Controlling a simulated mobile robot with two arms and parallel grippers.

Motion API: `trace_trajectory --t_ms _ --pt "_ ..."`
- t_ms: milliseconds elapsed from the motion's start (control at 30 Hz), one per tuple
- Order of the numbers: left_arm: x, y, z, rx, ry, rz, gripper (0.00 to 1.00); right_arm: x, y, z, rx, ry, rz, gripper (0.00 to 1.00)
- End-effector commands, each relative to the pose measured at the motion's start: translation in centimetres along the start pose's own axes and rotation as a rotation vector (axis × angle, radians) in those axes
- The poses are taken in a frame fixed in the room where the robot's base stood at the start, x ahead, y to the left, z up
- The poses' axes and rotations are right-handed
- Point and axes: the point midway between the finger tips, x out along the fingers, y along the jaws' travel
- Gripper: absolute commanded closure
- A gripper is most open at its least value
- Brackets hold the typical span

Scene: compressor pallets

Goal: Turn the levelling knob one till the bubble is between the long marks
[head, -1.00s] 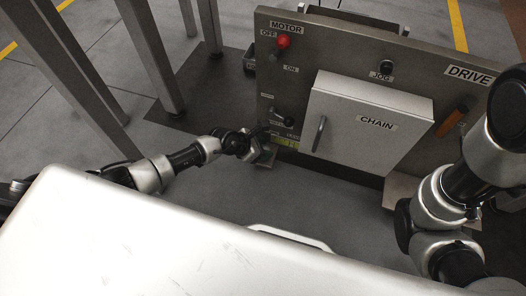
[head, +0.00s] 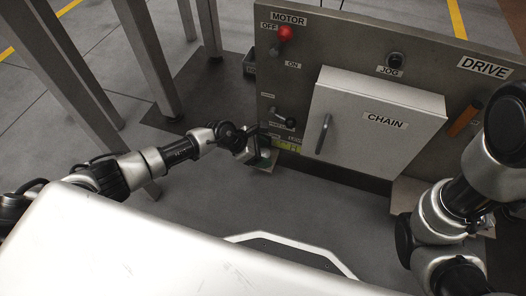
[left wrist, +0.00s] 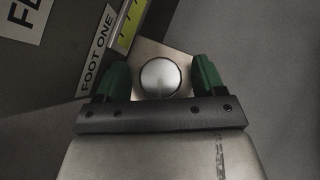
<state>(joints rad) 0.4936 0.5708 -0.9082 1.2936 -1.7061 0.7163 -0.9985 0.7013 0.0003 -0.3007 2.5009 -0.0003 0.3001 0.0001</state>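The levelling knob (left wrist: 160,78) is a round silver knob in the left wrist view, above a pale plate beside a label reading FOOT ONE (left wrist: 96,50). My left gripper (left wrist: 161,76) has its two green fingers on either side of the knob, with a narrow gap showing at each side. A yellow-green level vial (left wrist: 130,25) with dark marks shows partly at the top; its bubble cannot be made out. In the head view my left gripper (head: 262,157) is low at the panel's left corner, by the yellow-green strip (head: 286,145); the knob is hidden there. My right gripper is not visible.
The grey panel (head: 345,55) carries a red motor switch (head: 285,33), a small black lever (head: 284,120), a JOG button (head: 394,60), a white CHAIN door (head: 375,135) and an orange handle (head: 463,121). Metal legs (head: 150,55) stand left. Floor in front is clear.

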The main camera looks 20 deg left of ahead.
Motion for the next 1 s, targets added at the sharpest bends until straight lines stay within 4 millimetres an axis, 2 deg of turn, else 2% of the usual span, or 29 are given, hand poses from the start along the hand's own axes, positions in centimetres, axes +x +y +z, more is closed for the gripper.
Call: trace_trajectory --t_ms 367,967,1000 --pt "-0.1 0.0 0.2 -0.010 -0.001 0.010 0.30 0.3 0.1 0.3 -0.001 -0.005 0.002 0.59" --pt "-0.4 -0.3 0.7 -0.322 -0.003 0.314 0.30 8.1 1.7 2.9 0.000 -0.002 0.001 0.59" --pt "-1.6 -0.4 0.5 -0.314 0.000 0.314 0.30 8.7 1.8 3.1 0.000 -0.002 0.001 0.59"
